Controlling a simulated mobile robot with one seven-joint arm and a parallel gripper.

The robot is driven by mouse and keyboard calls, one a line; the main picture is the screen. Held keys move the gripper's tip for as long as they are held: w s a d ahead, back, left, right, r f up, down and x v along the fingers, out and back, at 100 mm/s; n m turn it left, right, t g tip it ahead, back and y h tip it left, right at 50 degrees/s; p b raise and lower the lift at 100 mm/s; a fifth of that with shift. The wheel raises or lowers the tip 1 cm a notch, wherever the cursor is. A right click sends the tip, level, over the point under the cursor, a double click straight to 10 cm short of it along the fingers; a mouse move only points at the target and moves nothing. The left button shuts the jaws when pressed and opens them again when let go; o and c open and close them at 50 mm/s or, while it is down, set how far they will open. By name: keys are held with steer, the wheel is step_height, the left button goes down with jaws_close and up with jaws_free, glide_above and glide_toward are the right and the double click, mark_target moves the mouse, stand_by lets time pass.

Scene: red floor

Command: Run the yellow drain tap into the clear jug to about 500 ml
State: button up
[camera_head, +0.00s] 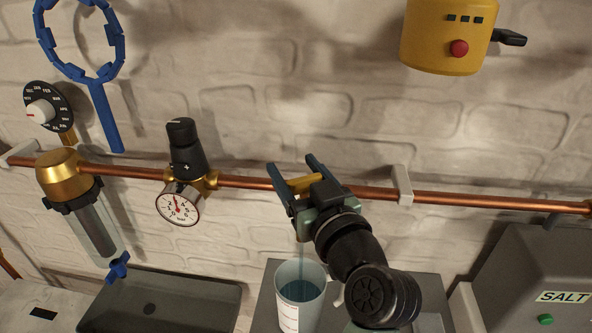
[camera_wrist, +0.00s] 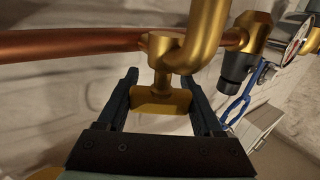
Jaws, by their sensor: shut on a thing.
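The yellow drain tap (camera_head: 303,184) is on the copper pipe, with its yellow lever between the fingers of my gripper (camera_head: 295,168). In the wrist view, my gripper (camera_wrist: 160,80) is shut on the broad lever (camera_wrist: 160,102), below a curved brass spout. A thin bluish stream falls from under my gripper into the clear jug (camera_head: 288,312), which stands upright below. The jug has red markings and bluish water with its surface visible inside. I cannot read the level against the scale. My arm and gripper hide part of the tap.
The jug stands on a grey surface (camera_head: 262,318). A pressure gauge (camera_head: 179,203) and a filter housing (camera_head: 92,228) are on the pipe to the left. A grey basin (camera_head: 190,292) lies lower left. A grey SALT box (camera_head: 535,270) is at right.

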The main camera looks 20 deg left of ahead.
steer(key=o, duration=1)
steer(key=shift+d+f, duration=0.1)
steer(key=shift+f, duration=0.15)
steer(key=shift+c, duration=0.2)
steer(key=o, duration=0.4)
steer(key=shift+r, duration=0.2)
steer(key=v, duration=1.3)
steer(key=shift+b, duration=0.45)
